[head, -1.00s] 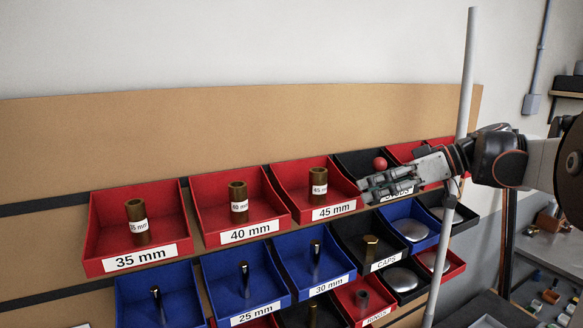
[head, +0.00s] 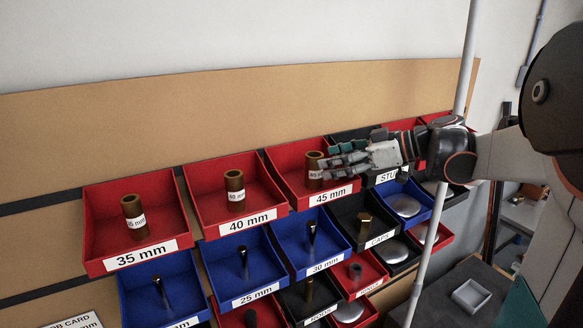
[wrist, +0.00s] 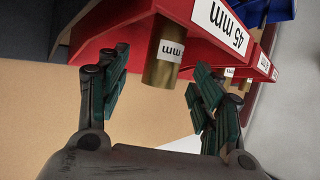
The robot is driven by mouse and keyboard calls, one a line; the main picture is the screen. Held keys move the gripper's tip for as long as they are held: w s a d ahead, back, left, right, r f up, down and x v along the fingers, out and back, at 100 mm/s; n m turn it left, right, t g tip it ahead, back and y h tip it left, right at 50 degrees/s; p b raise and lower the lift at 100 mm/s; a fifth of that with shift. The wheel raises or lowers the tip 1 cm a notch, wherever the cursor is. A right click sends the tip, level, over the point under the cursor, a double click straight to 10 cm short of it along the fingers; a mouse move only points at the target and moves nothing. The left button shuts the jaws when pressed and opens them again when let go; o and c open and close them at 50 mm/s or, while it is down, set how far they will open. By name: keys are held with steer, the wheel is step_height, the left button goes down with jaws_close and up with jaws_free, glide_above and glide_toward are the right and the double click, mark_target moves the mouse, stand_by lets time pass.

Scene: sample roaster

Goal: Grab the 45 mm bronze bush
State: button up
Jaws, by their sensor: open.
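The 45 mm bronze bush (head: 314,161) stands upright in the red bin labelled 45 mm (head: 330,197), in the top row. In the head view my gripper (head: 326,166) covers part of it. In the wrist view the bush (wrist: 161,68) shows upside down between the two open fingers of my gripper (wrist: 158,95), with a gap on each side. Its paper label is partly visible. The bin's 45 mm label (wrist: 222,24) also shows there. My gripper is open and empty.
The 40 mm bin (head: 247,225) and 35 mm bin (head: 140,257), each with a bronze bush, stand to the left. Blue bins (head: 325,265) with dark pins sit below. A black bin labelled STUDS, partly hidden, is right of the 45 mm bin. A grey pole (head: 433,235) stands near my arm.

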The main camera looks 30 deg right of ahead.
mark_target(314, 164)
steer(key=p+x, duration=0.1)
steer(key=x, duration=0.3)
steer(key=shift+w+a, duration=0.15)
steer(key=shift+a, duration=0.25)
steer(key=shift+w+a+f, duration=0.2)
steer(key=shift+w+a, duration=0.05)
steer(key=shift+w, duration=0.1)
jaws_close()
